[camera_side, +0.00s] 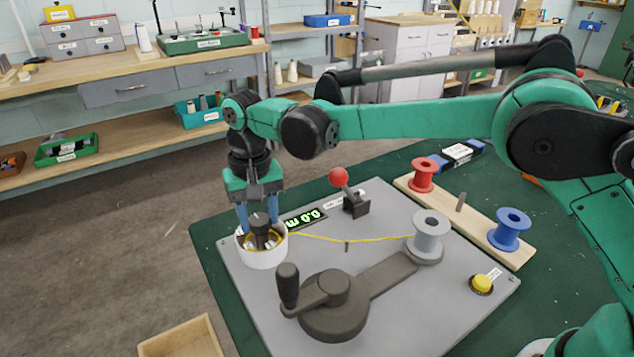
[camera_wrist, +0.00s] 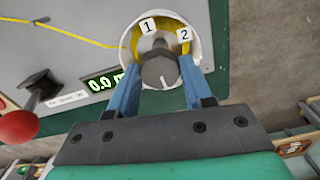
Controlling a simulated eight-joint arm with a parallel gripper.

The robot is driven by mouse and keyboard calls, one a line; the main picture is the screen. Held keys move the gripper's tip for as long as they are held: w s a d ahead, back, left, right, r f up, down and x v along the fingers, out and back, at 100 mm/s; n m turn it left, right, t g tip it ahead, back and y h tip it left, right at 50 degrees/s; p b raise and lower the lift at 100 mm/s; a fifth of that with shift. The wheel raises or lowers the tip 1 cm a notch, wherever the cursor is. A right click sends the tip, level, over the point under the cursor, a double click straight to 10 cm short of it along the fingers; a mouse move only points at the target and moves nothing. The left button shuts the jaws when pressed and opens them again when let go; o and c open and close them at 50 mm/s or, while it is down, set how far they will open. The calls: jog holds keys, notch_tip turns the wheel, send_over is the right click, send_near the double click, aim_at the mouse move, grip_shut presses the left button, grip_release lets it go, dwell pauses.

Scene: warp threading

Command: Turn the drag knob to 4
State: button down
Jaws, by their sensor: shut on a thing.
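The drag knob (camera_side: 262,232) is dark grey and sits in the mouth of a white round housing (camera_side: 264,258) at the left of the grey panel. In the wrist view the knob (camera_wrist: 157,68) has a white pointer line on its lower side, towards my gripper. Number tags 1 (camera_wrist: 148,25) and 2 (camera_wrist: 184,35) show on the far part of the housing. No 4 tag is visible; the near part of the rim is hidden by my gripper. My gripper (camera_side: 259,220) points down, its blue fingers shut on the knob from both sides.
A green display (camera_side: 306,219) reads 0.0 m. A yellow thread (camera_side: 345,240) runs from the housing to a grey spool (camera_side: 430,232). A red-ball lever (camera_side: 345,190), a dark crank (camera_side: 330,302) and a yellow button (camera_side: 481,284) stand on the panel (camera_side: 420,325).

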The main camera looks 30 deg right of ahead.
aim_at(259, 219)
jog(key=shift+m, duration=0.4)
jog(key=shift+c, duration=1.7)
grip_release()
jog(key=shift+r, duration=2.85)
